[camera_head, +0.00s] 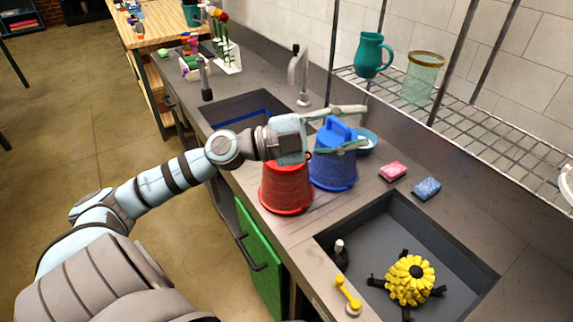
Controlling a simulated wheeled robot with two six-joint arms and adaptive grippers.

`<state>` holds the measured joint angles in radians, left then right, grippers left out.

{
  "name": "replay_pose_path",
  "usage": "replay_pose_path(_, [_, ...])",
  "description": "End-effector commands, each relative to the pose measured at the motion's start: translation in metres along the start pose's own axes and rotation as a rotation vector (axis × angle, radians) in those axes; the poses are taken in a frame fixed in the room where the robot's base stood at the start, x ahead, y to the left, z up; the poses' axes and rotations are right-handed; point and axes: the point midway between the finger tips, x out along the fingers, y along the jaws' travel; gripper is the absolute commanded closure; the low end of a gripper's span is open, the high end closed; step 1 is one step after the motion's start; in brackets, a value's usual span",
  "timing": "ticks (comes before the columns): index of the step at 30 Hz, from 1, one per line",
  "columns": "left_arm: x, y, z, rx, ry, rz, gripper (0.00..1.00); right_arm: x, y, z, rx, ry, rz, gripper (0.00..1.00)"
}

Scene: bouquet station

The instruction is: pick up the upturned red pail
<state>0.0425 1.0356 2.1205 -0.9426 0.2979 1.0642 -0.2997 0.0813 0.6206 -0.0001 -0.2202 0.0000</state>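The red pail (287,189) stands upside down on the grey counter, its narrow end up and its wide rim down. My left gripper (360,127) is above and beyond it, and my gripper's body hides part of its top. The gripper's two fingers are spread wide apart, one on the far side and one on the near side of the upper part of a blue pail (333,172). I cannot tell whether the fingers touch the blue pail. The red pail is not between the fingers. My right gripper is not in view.
A sink (370,225) with a yellow flower-like object (410,281) lies in front right. A pink sponge (393,171) and a blue sponge (427,189) lie right of the pails. A blue bowl (367,140) is behind. A wire shelf (470,118) hangs above. A faucet (300,75) stands behind.

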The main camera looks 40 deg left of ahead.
Motion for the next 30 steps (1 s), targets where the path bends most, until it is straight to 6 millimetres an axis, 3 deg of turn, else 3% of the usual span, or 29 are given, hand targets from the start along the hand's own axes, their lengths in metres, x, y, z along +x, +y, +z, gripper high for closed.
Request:
replay_pose_path(2, [-0.021, 0.013, 0.019, 0.155, -0.077, 0.394, 0.62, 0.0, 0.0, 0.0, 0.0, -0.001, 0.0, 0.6])
replay_pose_path(4, [-0.068, 0.006, 0.058, 0.215, -0.3, 0.675, 0.62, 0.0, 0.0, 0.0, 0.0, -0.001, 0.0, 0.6])
replay_pose_path(7, [-0.135, -0.026, 0.095, 0.223, -0.626, 0.87, 0.62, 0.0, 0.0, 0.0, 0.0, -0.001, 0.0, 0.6])
replay_pose_path(10, [-0.166, -0.044, 0.107, 0.205, -0.783, 0.924, 0.62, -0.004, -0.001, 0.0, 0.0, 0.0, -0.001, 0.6])
replay_pose_path(12, [-0.168, -0.042, 0.114, 0.196, -0.81, 0.932, 0.62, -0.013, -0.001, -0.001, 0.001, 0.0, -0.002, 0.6])
replay_pose_path(17, [-0.151, -0.018, 0.139, 0.191, -0.804, 0.929, 0.62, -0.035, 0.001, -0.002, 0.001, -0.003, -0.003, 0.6])
replay_pose_path(21, [-0.142, 0.003, 0.162, 0.195, -0.806, 0.929, 0.62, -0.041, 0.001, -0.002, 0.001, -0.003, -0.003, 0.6])
replay_pose_path(30, [-0.124, 0.029, 0.198, 0.196, -0.805, 0.931, 0.62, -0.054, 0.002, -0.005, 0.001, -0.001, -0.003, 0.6])
